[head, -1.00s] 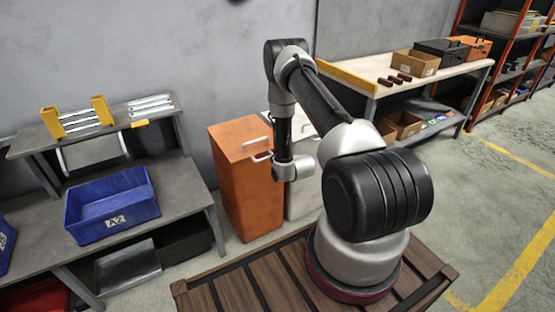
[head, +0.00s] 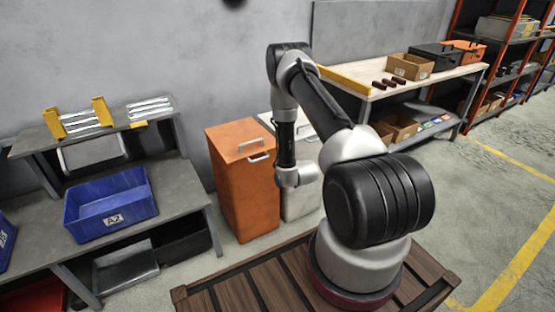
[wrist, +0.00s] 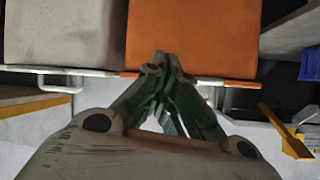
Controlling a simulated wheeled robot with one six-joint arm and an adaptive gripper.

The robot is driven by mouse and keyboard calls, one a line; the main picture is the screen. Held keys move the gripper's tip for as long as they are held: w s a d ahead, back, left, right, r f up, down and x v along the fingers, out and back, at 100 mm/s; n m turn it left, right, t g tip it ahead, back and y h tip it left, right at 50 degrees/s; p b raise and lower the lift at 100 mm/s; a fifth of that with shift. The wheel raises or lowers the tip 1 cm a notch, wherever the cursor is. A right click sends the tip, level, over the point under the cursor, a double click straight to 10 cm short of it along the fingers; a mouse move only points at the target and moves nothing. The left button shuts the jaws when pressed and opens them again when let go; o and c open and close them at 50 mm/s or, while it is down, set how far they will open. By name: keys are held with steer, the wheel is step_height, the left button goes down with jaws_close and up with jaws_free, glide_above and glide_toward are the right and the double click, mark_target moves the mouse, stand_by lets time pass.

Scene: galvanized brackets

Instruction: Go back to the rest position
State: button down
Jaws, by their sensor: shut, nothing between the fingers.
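My gripper (wrist: 162,62) shows in the wrist view with its dark green fingers drawn together and nothing between them. The fingers themselves are hidden there behind the wrist.
A grey bench at left holds a blue bin (head: 108,205) marked A2. A yellow rack (head: 76,118) with metal strips stands on its shelf. A workbench (head: 362,82) with boxes stands at back right, before orange shelving (head: 464,60). The right floor is clear.

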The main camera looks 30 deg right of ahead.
steer(key=s+a+f+g, duration=0.1)
steer(key=s+f+g, duration=0.5)
steer(key=s+f, duration=0.75)
steer(key=s+r+g, duration=0.4)
steer(key=s+r, duration=0.1)
steer(key=s, duration=0.1)
steer(key=s+a+r+n, duration=0.1)
steer(key=s+a+r, duration=0.2)
steer(key=r, duration=1.6)
steer(key=s+a+r+n+t, duration=0.1)
steer(key=s+a+r, duration=0.1)
steer(key=s+r, duration=0.8)
steer(key=s+a+r+n+t, duration=0.1)
steer(key=s+a+r, duration=0.2)
steer(key=r, duration=2.5)
steer(key=s, duration=0.4)
steer(key=shift+a+y, duration=0.35)
steer(key=shift+y, duration=0.05)
steer(key=shift+s, duration=0.1)
